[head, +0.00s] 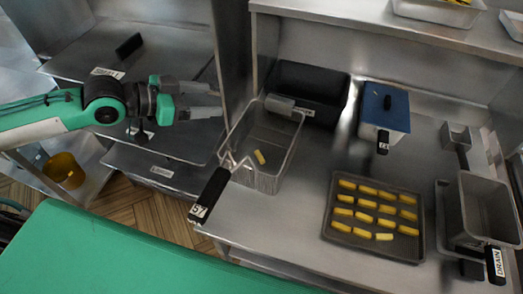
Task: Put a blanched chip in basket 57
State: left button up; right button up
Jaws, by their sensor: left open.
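Several yellow blanched chips (364,204) lie in rows on a dark tray (326,225) on the steel counter. Basket 57 (243,178) is a wire basket to the left of the tray, with a black handle (211,193) labelled 57 that points to the front left. One yellow chip (259,157) lies inside this basket. My left gripper (222,101) is open, with nothing visible between its fingers. It is to the left of and above the basket, apart from it. My right gripper does not show.
A black bin (300,82) stands behind the basket. A blue-lidded container (386,107) stands behind the tray. A grey container with a DRAIN handle (485,205) stands at the right. A shelf (380,35) runs along the back. A vertical post (232,60) stands near my left gripper.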

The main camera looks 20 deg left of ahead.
pick_arm(q)
jog(key=shift+v, duration=1.2)
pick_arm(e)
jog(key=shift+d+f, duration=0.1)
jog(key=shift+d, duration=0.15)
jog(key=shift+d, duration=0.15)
